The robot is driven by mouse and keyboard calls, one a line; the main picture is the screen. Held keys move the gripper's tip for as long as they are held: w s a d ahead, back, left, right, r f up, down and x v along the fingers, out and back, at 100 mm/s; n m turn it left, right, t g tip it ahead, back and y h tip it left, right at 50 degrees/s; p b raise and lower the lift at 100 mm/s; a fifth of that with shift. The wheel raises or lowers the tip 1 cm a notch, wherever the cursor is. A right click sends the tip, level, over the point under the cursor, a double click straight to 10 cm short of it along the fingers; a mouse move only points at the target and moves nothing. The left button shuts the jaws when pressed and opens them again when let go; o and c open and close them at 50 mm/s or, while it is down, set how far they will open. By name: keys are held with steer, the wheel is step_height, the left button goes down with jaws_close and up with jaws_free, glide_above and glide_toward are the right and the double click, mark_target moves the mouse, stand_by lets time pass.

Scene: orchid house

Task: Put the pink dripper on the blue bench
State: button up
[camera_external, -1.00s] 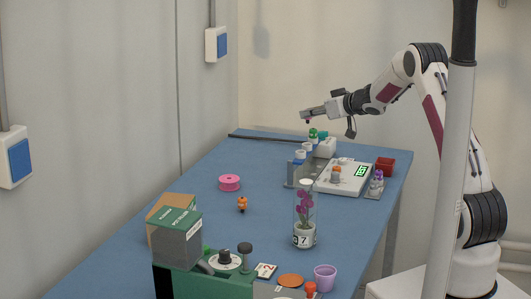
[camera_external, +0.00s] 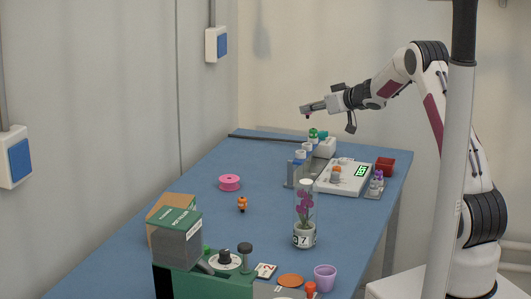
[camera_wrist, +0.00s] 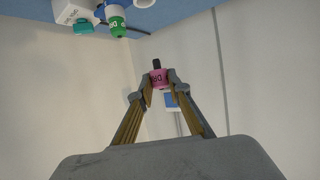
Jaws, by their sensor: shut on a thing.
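The pink dripper (camera_wrist: 159,79) is small, with a dark tip and dark lettering on its side. It is between my fingers in the wrist view. My gripper (camera_wrist: 160,84) is shut on it. In the external view my gripper (camera_external: 306,109) is high above the far end of the blue bench (camera_external: 275,190), and only a tiny dark bit of the dripper shows under it. The dripper is clear of the bench top.
Below my gripper stand a green-capped dripper (camera_external: 313,133), a white block and a grey rack. A white scale (camera_external: 343,177) and red pot (camera_external: 385,166) are to the right. A pink spool (camera_external: 229,182) and orchid tube (camera_external: 304,215) stand nearer. The bench's left-middle is largely bare.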

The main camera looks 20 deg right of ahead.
steer(key=s+a+f+n+g+y, duration=0.2)
steer(key=s+a+f+n+y, duration=0.2)
steer(key=s+a+f, duration=0.5)
steer(key=s+a, duration=0.4)
steer(key=s, duration=0.1)
steer(key=shift+g+y, duration=0.3)
steer(key=shift+s+a+n, duration=0.1)
steer(key=shift+n, duration=0.2)
steer(key=shift+f, duration=3.1)
steer(key=shift+f, duration=1.85)
